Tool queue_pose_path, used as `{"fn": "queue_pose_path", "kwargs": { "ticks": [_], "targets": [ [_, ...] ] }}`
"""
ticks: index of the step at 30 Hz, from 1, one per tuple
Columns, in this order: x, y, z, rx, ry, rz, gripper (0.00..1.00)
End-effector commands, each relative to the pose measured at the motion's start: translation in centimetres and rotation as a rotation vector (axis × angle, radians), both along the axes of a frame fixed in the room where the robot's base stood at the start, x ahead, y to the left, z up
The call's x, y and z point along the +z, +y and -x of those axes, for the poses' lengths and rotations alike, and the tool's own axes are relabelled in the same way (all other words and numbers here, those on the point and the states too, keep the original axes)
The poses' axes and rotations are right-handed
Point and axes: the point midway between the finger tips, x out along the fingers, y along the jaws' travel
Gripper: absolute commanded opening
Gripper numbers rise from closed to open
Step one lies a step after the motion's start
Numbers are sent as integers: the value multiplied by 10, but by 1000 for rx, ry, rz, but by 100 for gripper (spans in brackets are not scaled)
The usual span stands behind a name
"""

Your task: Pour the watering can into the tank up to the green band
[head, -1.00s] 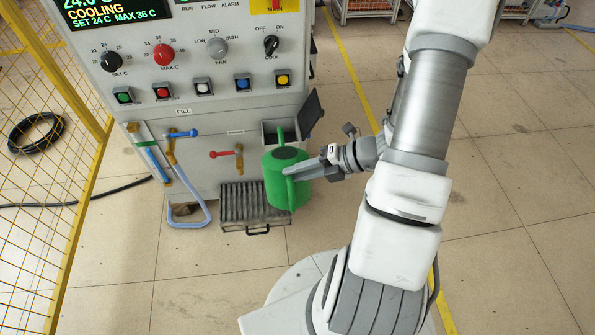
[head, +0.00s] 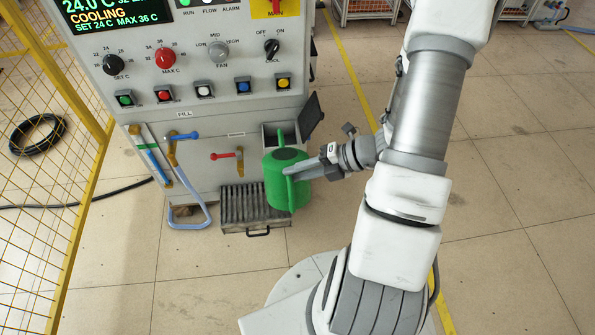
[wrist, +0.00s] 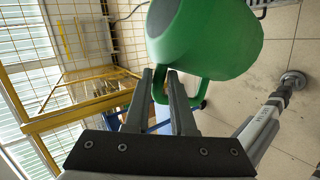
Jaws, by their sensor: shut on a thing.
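The green watering can (head: 284,182) is held in front of the machine's lower right, with its spout toward the open tank box (head: 271,135). My gripper (head: 292,171) is shut on the can's handle. In the wrist view the can (wrist: 215,40) fills the top, and my gripper's fingers (wrist: 168,82) close around its handle. The tank opening shows dark inside, with its lid (head: 311,114) swung open to the right. The can's body hides part of the tank's front.
The machine's panel (head: 200,60) with knobs and buttons rises behind the can. A red-handled valve (head: 226,156) and a blue-handled valve (head: 182,136) with a hose stand to the left. A ribbed drip tray (head: 240,205) lies below. A yellow mesh fence (head: 50,150) bounds the left.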

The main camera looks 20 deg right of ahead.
Motion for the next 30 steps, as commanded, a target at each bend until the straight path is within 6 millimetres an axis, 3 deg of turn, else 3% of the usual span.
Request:
{"fn": "queue_pose_path", "kwargs": {
  "ticks": [30],
  "targets": [
    [10,0,-4,3,24,-12,0]
  ]
}}
